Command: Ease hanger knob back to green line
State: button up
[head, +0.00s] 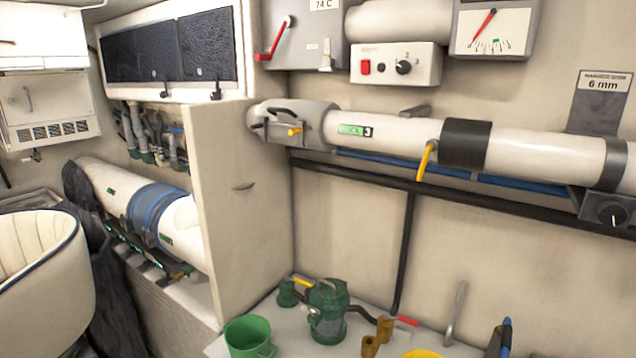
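A dark round knob (614,214) with a light pointer mark sits on the hanger bracket (585,200) at the right edge, below the large white pipe. A grey plate (602,85) above the pipe reads "HANGER" and "6 mm". A strap from the bracket wraps the pipe beside the knob. The knob is small and partly cut by the frame's right side; I cannot make out a green line on it. My gripper is not in view.
A white pipe (390,130) with a yellow-handled valve (427,160) runs along the wall. A gauge (494,28) with a red needle and a heater box (395,64) hang above. The bench below holds a green cup (249,337), a green strainer (328,308) and tools.

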aim_at(610, 213)
jog(key=i+j, duration=0.15)
jog(key=j, duration=0.15)
jog(key=i+j+z, duration=0.1)
jog(key=j, duration=0.25)
jog(key=i+j, duration=0.2)
jog(key=j, duration=0.15)
jog(key=i+j+z, duration=0.1)
jog(key=j, duration=0.2)
jog(key=i+j+z, duration=0.1)
jog(key=j, duration=0.25)
jog(key=i+z, duration=0.1)
jog(key=z, duration=1.25)
jog(key=l+u, duration=0.1)
jog(key=u, duration=0.75)
jog(key=l+u, duration=0.25)
jog(key=l, duration=0.2)
jog(key=k+l+u, duration=0.15)
jog(key=l+u, duration=0.15)
jog(key=k+l+u, duration=0.25)
jog(key=l, duration=0.25)
jog(key=l+u, duration=0.3)
jog(key=l, duration=0.15)
jog(key=k+l, duration=0.25)
jog(key=l, duration=0.2)
jog(key=k+l, duration=0.25)
jog(key=l, duration=0.15)
jog(key=k+l, duration=0.25)
jog(key=l, duration=0.2)
jog(key=i+u, duration=0.05)
